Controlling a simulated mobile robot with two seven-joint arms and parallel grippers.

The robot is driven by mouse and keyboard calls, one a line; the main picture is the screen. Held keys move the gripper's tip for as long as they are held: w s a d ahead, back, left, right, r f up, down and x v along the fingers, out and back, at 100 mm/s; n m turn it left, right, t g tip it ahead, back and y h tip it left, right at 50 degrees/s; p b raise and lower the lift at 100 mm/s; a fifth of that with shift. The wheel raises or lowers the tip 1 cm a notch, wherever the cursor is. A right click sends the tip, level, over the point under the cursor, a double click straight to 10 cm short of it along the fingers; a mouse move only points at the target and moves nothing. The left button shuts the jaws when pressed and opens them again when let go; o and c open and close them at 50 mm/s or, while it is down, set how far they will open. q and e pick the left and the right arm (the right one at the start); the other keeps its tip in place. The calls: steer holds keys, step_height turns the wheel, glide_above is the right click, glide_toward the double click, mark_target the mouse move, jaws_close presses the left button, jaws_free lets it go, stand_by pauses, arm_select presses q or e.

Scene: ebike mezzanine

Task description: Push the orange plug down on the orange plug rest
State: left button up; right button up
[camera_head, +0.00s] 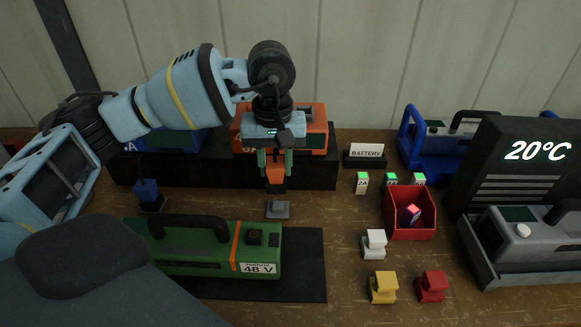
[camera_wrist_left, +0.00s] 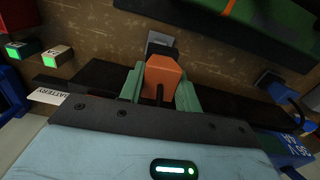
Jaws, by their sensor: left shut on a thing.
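My left gripper (camera_head: 275,160) is shut on the orange plug (camera_head: 275,176), which points downward with a dark lower part. The plug also shows between the green fingers in the left wrist view (camera_wrist_left: 164,78). The plug rest (camera_head: 278,210) is a small grey block on the table directly below the plug. Its grey edge also shows past the plug in the left wrist view (camera_wrist_left: 160,40). I cannot tell whether the plug's lower end touches the rest. My right gripper is not in view.
The green 48 V battery (camera_head: 190,255) lies on a dark mat in front. A blue plug (camera_head: 148,192) stands to the left. An orange unit (camera_head: 310,125) is behind my gripper. A red bin (camera_head: 410,226) and several small coloured blocks are to the right.

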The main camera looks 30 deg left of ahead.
arm_select(q)
steer(key=shift+w+a+m, duration=0.2)
steer(key=shift+w+m, duration=0.1)
steer(key=shift+w, duration=0.1)
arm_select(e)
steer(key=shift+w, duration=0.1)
arm_select(q)
steer(key=shift+s+f, duration=0.1)
steer(key=shift+f, duration=0.1)
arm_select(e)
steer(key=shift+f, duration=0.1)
arm_select(q)
steer(key=shift+f+b, duration=1.4)
steer(key=shift+f, duration=1.55)
steer(key=shift+f+b, duration=0.35)
steer(key=shift+f, duration=0.25)
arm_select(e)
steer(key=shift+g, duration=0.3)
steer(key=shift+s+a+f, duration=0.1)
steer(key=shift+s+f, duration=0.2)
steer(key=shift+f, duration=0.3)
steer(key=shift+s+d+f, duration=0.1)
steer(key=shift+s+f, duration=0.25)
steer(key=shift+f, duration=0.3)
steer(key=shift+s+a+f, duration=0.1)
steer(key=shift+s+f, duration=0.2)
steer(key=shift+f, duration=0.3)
